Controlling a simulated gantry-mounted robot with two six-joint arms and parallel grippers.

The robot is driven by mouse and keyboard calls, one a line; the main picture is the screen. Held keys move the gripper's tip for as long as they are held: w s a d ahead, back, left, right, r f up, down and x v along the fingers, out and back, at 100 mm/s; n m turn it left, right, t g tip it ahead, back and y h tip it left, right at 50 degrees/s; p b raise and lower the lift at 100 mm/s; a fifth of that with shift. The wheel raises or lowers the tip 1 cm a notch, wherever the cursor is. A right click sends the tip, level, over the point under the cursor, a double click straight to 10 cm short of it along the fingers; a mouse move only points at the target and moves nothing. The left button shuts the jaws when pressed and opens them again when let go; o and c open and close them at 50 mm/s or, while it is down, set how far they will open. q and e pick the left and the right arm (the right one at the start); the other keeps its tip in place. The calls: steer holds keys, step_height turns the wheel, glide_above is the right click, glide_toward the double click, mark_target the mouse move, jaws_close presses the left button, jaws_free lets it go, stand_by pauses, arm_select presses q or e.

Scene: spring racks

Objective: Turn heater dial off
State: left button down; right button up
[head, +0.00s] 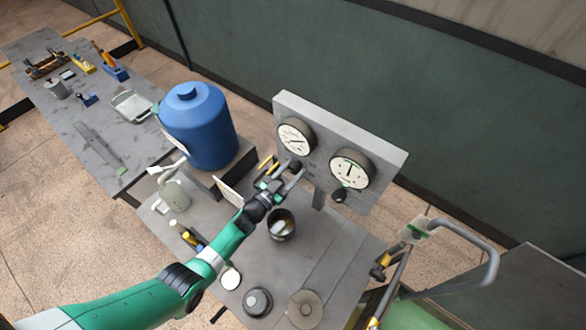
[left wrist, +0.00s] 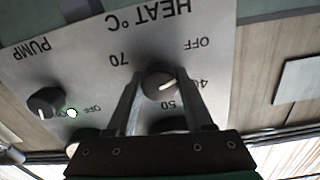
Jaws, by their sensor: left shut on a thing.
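A grey upright panel (head: 325,125) carries two round gauges. The heater dial (left wrist: 158,80) is a dark round knob under the upside-down HEAT °C lettering in the left wrist view. Its pale pointer mark faces right, toward the 40 and 50 side; OFF is printed above 40. My left gripper (head: 283,172) is at the lower left of the panel, its two fingers shut on the dial, one on each side. The dial is partly hidden by the gripper in the head view. My right gripper is not in view.
A dark pump knob (left wrist: 45,101) sits beside the dial, and another black knob (head: 339,196) is below the right gauge. A blue tank (head: 200,130) stands left of the panel. A dark open pot (head: 281,226) and several small items stand on the bench below my arm.

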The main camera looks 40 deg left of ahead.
arm_select(q)
steer(key=shift+n, duration=1)
steer(key=shift+c, duration=1.4)
jaws_free()
steer(key=s+d+p, duration=0.1)
steer(key=s+p, duration=0.2)
steer(key=s, duration=0.8)
steer(key=shift+s+p, duration=0.25)
steer(key=shift+p, duration=0.05)
steer(key=shift+d, duration=0.1)
